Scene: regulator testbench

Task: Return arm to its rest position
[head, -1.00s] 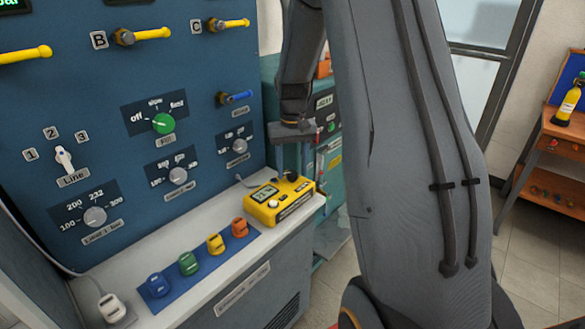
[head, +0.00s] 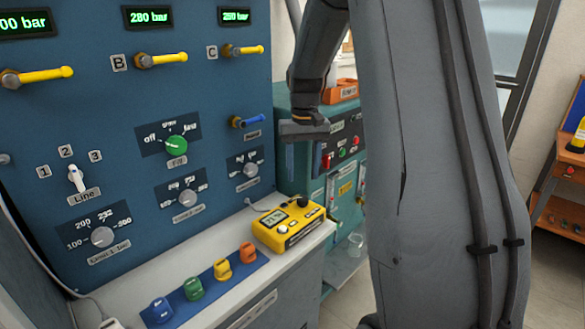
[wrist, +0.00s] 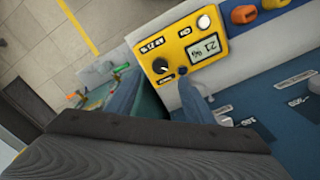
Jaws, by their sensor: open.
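My arm (head: 430,150) fills the centre right of the head view and bends down to my gripper (head: 298,160). The gripper is open and empty, above and behind the yellow meter (head: 287,228) on the grey ledge. In the wrist view my gripper (wrist: 158,98) has its two blue-grey fingers spread apart, with the yellow meter (wrist: 178,48) beyond the right finger. The meter has a small display, a white button and a black knob. Nothing is held between the fingers.
The blue panel (head: 110,140) with yellow levers and dials stands at left. Several coloured clips sit on a blue strip (head: 208,290) on the ledge. A teal cabinet (head: 290,110) with an orange bin (head: 341,91) stands behind my gripper. Open floor (head: 545,270) shows at right.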

